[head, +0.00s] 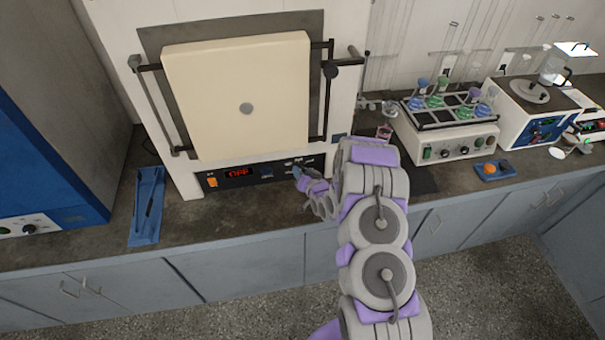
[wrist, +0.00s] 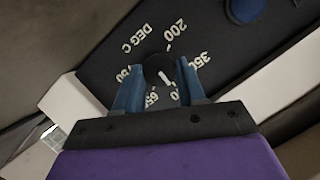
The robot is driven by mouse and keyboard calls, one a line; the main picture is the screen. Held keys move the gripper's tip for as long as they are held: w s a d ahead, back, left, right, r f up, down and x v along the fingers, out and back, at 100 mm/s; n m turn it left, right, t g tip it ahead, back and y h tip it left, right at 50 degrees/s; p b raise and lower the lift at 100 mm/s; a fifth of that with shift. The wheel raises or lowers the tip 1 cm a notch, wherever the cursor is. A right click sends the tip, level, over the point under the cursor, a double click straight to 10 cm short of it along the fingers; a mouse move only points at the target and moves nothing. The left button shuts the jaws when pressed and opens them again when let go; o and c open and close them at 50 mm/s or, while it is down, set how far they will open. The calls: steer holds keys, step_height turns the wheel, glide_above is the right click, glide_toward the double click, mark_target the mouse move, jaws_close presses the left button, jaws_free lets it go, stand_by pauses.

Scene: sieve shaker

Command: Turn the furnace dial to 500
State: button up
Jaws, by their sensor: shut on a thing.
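The furnace (head: 348,95) stands on the bench, with its cream door (head: 230,85) shut. Its display (head: 239,172) shows red letters that read OFF. The furnace dial (wrist: 157,66) is a small black knob with a white pointer mark. In the head view my gripper hides the dial.
An orange switch (head: 212,182) sits left of the display. A blue tray (head: 147,205) with tongs lies left of the furnace. A tube shaker (head: 450,130) and other instruments stand to the right. The bench edge runs in front of the furnace.

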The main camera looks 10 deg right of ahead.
steer(key=shift+s+f, duration=0.25)
steer(key=shift+f, duration=0.15)
steer(key=o, duration=0.8)
steer(key=shift+w, duration=0.1)
steer(key=shift+c, duration=0.2)
steer(key=shift+o, duration=1.4)
steer(key=shift+w+r, duration=0.1)
steer(key=shift+r, duration=0.15)
steer(key=shift+p+v, duration=2.4)
steer(key=shift+v, duration=6.2)
